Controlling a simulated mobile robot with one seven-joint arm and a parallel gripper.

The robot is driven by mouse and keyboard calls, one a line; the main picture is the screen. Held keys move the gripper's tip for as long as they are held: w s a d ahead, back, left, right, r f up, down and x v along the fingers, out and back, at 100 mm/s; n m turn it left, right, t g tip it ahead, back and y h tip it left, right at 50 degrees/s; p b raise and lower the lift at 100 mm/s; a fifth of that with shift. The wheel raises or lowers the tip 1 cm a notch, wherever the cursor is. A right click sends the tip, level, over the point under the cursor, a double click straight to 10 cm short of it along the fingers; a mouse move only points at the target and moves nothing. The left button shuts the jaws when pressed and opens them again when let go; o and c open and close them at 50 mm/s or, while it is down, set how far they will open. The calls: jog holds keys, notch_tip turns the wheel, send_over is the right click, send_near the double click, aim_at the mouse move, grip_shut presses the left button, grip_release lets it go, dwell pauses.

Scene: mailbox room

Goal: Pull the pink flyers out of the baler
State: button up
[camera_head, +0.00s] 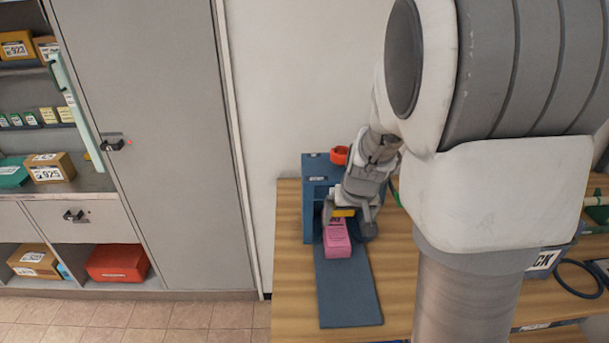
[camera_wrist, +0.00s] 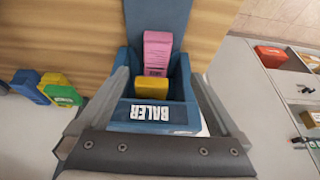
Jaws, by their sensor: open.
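The blue baler (camera_head: 308,200) stands on the wooden table, and its lettered face (camera_wrist: 150,127) shows in the wrist view. The pink flyers (camera_head: 337,241) form a block at the baler's mouth, lying on the flat blue board in front. They also show in the wrist view (camera_wrist: 157,48). A yellow block (camera_wrist: 152,90) sits directly behind the pink block, inside the baler. My gripper (camera_head: 348,209) is over the baler's front opening. Its fingers (camera_wrist: 160,76) are spread wide on either side of the baler in the wrist view, with nothing gripped. My arm hides part of the baler.
The blue board (camera_head: 349,295) runs from the baler to the table's (camera_head: 292,310) front. A red ring-shaped item (camera_head: 339,155) is on the baler's top. Blue, yellow and green items (camera_wrist: 45,89) lie nearby. A grey cabinet (camera_head: 165,130) stands to the left.

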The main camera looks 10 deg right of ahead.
aim_at(339, 244)
jog(key=shift+w+d+f, duration=0.15)
jog(key=shift+w+f, duration=0.15)
jog(key=shift+f, duration=0.25)
jog(key=b+x, duration=0.4)
jog(key=x, duration=1.3)
jog(key=shift+f, duration=0.25)
grip_shut()
